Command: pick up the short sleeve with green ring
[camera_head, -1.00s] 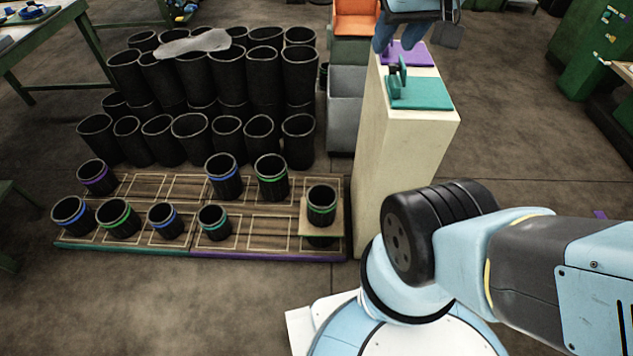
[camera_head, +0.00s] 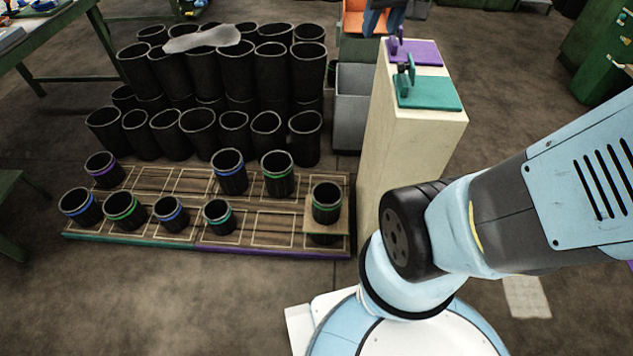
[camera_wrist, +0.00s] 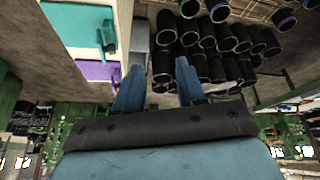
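Black sleeves with green rings stand on the low wooden rack. One sits at the right end on a small raised board (camera_head: 326,203), one behind it (camera_head: 278,172), one at the front left (camera_head: 124,211). A smaller sleeve with a teal-green ring (camera_head: 218,217) stands front centre. I cannot tell for certain which is the short one meant. In the wrist view my gripper (camera_wrist: 160,85) is open, its two blue fingers apart with nothing visible between them. It is away from the rack sleeves; blue parts at the head view's top edge appear to belong to it.
Blue-ringed sleeves (camera_head: 229,171) and a purple-ringed one (camera_head: 103,169) share the rack. Large black sleeves (camera_head: 235,80) are stacked behind. A pale pedestal (camera_head: 405,150) with a teal pad (camera_head: 430,93) and purple pad (camera_head: 415,52) stands right of the rack, beside a grey bin (camera_head: 352,105).

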